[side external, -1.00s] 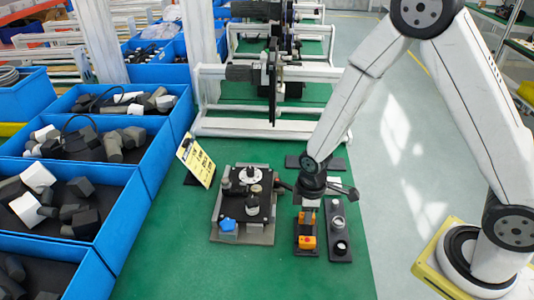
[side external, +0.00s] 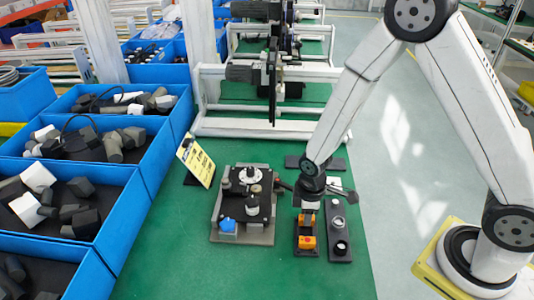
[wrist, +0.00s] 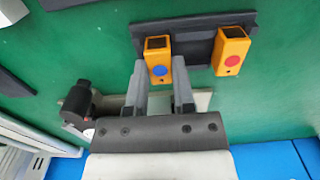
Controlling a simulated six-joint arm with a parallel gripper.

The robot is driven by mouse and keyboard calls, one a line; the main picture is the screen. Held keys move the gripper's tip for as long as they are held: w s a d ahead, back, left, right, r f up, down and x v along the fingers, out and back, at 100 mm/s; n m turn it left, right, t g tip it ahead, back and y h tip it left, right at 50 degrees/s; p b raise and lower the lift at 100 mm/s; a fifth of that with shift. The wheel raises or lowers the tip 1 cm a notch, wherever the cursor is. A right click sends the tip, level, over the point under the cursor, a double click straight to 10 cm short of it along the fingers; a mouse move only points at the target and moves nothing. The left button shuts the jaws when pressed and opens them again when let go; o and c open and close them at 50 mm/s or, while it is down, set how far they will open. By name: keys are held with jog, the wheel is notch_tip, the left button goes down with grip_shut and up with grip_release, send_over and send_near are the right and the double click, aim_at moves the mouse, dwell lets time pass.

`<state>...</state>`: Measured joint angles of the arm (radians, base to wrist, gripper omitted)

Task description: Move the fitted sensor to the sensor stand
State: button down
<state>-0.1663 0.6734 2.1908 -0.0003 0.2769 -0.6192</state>
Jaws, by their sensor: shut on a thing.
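My gripper (wrist: 158,75) is shut on an orange sensor with a blue dot (wrist: 158,58), held between its fingertips. In the side view my gripper (side external: 309,206) points down, with the held orange sensor (side external: 307,220) just below it. The sensor is at the far part of the dark sensor stand (side external: 306,254); the stand also shows in the wrist view (wrist: 188,30). A second orange sensor, with a red dot (wrist: 231,50), sits on the same stand, nearer the side camera (side external: 307,243). I cannot tell whether the held sensor rests fully in the stand.
A grey fixture plate (side external: 228,238) with a round white disc (side external: 250,175) and a blue part (side external: 227,225) is left of the stand. A dark plate with knobs (side external: 340,247) is close on the right. A yellow sign (side external: 199,163) stands behind. The green table's front is clear.

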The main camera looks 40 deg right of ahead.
jog(key=shift+f, duration=0.15)
jog(key=shift+c, duration=1.9)
grip_release()
jog(key=shift+r, duration=3.9)
jog(key=shift+d+r, duration=0.1)
jog(key=s+d+r+m+t, duration=0.2)
jog(key=s+d+r+m, duration=0.3)
jog(key=m, duration=0.4)
jog(key=shift+s+d+r+t, duration=0.25)
jog(key=shift+s+r+t, duration=0.05)
jog(key=shift+r, duration=0.45)
